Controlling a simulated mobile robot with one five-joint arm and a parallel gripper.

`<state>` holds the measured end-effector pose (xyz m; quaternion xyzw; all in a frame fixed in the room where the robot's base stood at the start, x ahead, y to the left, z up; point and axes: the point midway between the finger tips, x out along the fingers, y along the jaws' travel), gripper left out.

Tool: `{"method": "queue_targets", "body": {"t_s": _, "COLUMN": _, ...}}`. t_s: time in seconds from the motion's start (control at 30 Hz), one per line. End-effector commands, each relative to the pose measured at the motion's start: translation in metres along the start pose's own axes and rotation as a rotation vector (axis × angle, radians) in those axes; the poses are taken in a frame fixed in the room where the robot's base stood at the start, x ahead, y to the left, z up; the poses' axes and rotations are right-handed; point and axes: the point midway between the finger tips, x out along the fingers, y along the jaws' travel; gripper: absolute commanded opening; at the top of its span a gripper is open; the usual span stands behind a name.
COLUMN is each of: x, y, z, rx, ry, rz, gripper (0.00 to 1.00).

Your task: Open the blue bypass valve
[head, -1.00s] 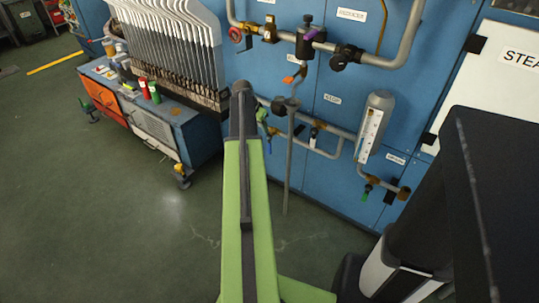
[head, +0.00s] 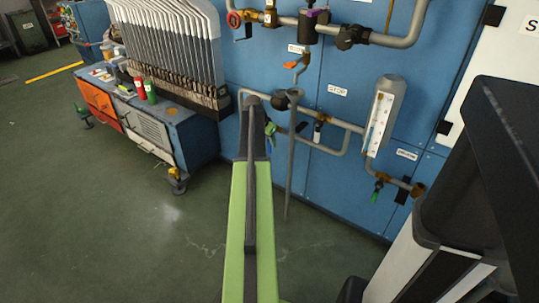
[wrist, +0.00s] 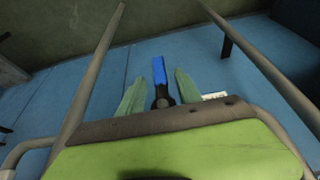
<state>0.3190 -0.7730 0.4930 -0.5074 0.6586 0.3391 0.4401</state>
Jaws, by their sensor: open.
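The blue valve handle (wrist: 159,72) shows in the wrist view as a short bar on a dark round hub, in line with the middle of my gripper. My gripper (wrist: 161,78) is open, with one green finger on each side of the handle. Gaps show on both sides; I cannot tell how deep the handle sits between the fingers. In the head view my arm ends in front of the lower pipe loop, hiding part of it. A small blue piece, seemingly the handle (head: 268,143), shows just right of the arm's end.
Grey pipes run along the blue wall panels (head: 345,60). Nearby are an orange handle (head: 302,126), a green handle (head: 378,194) and a sight gauge (head: 381,120). A workbench (head: 150,135) stands left. The green floor (head: 120,230) is clear in front.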

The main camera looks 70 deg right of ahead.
Motion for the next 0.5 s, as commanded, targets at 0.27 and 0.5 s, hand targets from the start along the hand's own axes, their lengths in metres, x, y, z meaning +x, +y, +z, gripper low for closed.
{"method": "queue_targets", "body": {"t_s": 0.27, "x": 0.029, "y": 0.000, "z": 0.000, "rx": 0.000, "ry": 0.000, "rz": 0.000, "gripper": 0.41}}
{"method": "queue_targets", "body": {"t_s": 0.5, "x": 0.027, "y": 0.000, "z": -0.001, "rx": 0.000, "ry": 0.000, "rz": 0.000, "gripper": 0.32}}
